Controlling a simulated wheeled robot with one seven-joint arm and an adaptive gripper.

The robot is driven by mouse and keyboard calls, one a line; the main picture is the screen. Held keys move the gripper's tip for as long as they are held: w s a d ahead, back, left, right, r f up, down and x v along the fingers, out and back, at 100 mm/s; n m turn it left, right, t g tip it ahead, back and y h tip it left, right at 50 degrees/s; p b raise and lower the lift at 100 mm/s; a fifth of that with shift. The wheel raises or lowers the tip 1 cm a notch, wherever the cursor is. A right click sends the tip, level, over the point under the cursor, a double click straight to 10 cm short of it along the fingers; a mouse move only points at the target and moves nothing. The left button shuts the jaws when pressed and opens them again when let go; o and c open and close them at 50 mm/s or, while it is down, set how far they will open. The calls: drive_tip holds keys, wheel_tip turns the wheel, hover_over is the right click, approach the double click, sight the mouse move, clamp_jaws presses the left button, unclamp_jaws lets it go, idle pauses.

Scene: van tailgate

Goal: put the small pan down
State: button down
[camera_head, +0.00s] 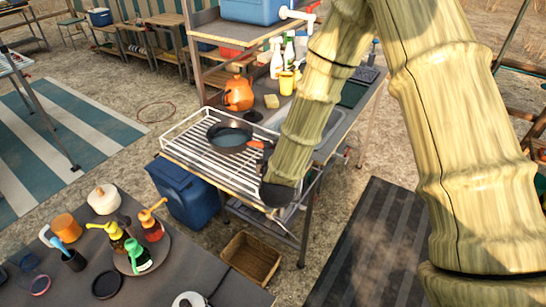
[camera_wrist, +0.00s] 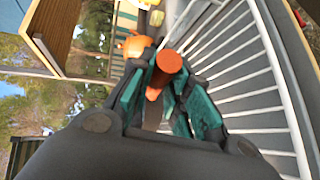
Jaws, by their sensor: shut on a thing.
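The small pan (camera_head: 230,136) is dark and round. In the head view it appears over the white wire rack (camera_head: 188,141), roughly level. Its orange handle points right, toward my arm, and its end is the orange-red disc (camera_wrist: 170,62) in the wrist view. My gripper (camera_wrist: 160,95) has teal finger pads shut around this handle. My arm mostly hides the gripper in the head view. The pan's bowl is not clear in the wrist view. I cannot tell whether the pan's base touches the rack.
An orange kettle (camera_head: 238,94) stands just behind the pan. A sink (camera_head: 330,124), bottles and a yellow cup (camera_head: 286,83) lie to the right. A blue bin (camera_head: 186,192) stands below the rack. A dark table (camera_head: 60,278) with sauce bottles is front left. The rack's left part is bare.

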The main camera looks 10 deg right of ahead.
drive_tip(key=shift+f+p, duration=0.5)
drive_tip(key=shift+f, duration=1.2)
drive_tip(key=shift+d+f, duration=0.1)
drive_tip(key=c, duration=1.3)
unclamp_jaws()
drive_tip(key=shift+s, duration=0.1)
drive_tip(key=shift+c, duration=0.2)
drive_tip(key=b+v, duration=0.2)
drive_tip(key=v, duration=1)
drive_tip(key=shift+b, duration=0.35)
